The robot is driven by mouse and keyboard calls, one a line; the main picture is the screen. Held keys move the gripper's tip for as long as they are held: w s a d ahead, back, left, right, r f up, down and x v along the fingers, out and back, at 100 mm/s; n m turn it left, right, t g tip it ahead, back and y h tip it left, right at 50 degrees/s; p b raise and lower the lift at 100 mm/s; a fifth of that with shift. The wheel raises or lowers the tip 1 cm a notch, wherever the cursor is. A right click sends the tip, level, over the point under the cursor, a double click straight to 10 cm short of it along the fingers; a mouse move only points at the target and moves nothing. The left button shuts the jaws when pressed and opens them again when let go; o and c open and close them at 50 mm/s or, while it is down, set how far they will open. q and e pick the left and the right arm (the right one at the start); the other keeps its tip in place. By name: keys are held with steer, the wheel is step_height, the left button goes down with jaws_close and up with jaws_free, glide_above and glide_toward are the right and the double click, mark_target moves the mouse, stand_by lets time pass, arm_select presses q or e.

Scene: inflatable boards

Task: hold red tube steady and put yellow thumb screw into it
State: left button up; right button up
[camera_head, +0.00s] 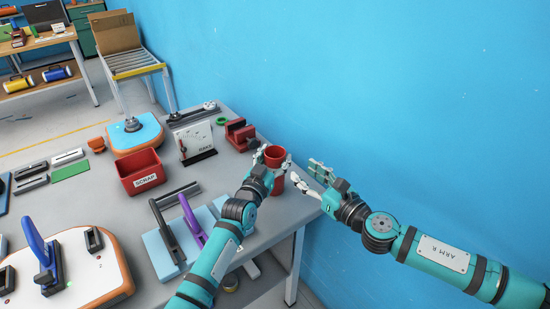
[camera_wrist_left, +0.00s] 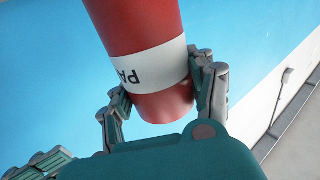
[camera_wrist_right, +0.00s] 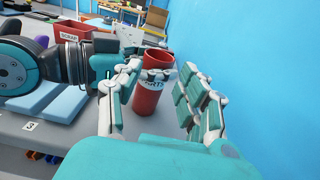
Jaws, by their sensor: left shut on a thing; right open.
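The red tube (camera_head: 278,184) is upright at the table's right end, with a white label band and an open top. It also shows in the right wrist view (camera_wrist_right: 147,100) and fills the upper middle of the left wrist view (camera_wrist_left: 160,104). My left gripper (camera_wrist_left: 163,85) is shut on the tube, with fingers on both sides of it. My right gripper (camera_head: 316,176) is open and empty, just right of the tube; the tube shows beyond its fingers in the right wrist view. I cannot tell whether the tube's base touches the table. I see no yellow thumb screw.
A red SCRAP bin (camera_head: 141,173), a red vise-like block (camera_head: 239,134) and a light blue board (camera_head: 168,250) with black and purple handles share the grey table (camera_head: 118,205). A blue wall (camera_head: 400,90) stands close behind my right arm.

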steer(key=shift+v, duration=0.8)
steer(key=shift+r, duration=0.15)
arm_select(q)
steer(key=o, duration=1.2)
steer(key=shift+f, duration=0.1)
arm_select(e)
steer(key=shift+a, duration=0.1)
arm_select(q)
steer(key=shift+s, duration=0.1)
